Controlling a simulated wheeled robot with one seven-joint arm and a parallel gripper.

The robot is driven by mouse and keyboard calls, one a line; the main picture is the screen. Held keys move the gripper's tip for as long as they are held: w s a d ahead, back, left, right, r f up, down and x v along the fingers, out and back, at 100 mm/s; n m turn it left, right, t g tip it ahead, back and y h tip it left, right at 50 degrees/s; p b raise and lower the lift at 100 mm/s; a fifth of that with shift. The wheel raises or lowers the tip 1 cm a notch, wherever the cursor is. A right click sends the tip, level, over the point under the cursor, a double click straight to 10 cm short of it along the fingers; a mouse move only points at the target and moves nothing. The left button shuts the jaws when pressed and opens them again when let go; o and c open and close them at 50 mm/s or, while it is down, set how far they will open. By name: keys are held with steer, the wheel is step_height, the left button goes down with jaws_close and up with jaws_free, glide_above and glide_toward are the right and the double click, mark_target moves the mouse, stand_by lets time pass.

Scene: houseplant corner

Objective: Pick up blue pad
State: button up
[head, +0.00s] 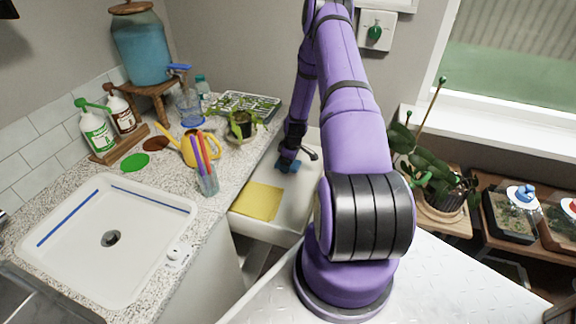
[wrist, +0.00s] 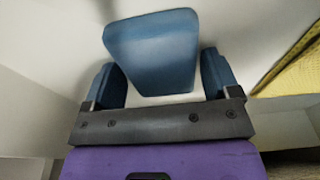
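The blue pad (wrist: 152,50) lies on a white surface in the wrist view, ahead of and between my gripper's two fingers. My gripper (wrist: 160,82) is open, with one blue-tipped finger on each side of the pad's near end. A narrow gap shows at the right finger; whether the left finger touches the pad is unclear.
The counter (head: 222,150) to the left holds a cup of pens (head: 208,182), a yellow watering can (head: 196,150) and a potted plant (head: 243,127).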

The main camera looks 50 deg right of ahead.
steer(key=c, duration=0.6)
steer(key=shift+r, duration=0.15)
step_height(320, 180, up, 18)
stand_by(0.3)
steer(key=shift+o, duration=1)
steer(key=shift+c, duration=0.2)
